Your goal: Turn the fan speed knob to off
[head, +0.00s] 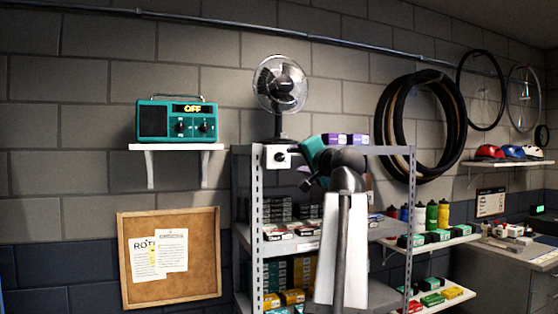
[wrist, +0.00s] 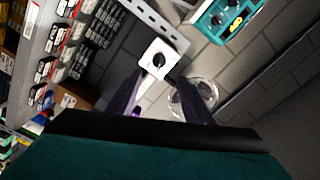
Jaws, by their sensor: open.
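The fan (head: 280,84) stands on top of the metal shelf rack. Its white control box (head: 278,162) is at the rack's upper left front, with a dark round knob (head: 280,157). In the wrist view the white box (wrist: 147,52) and its dark knob (wrist: 159,61) appear upside down, beyond my fingers. My gripper (wrist: 152,84) is open and empty, its dark fingers spread to either side of the box in that view. They look apart from the knob. The knob's pointer setting is too small to read.
A teal radio (head: 177,121) with knobs and an "OFF" display sits on a wall shelf to the left. The rack (head: 255,225) holds several boxes, with purple boxes (head: 345,139) on top. A corkboard (head: 128,260) hangs below the radio. Tires (head: 379,122) hang at right.

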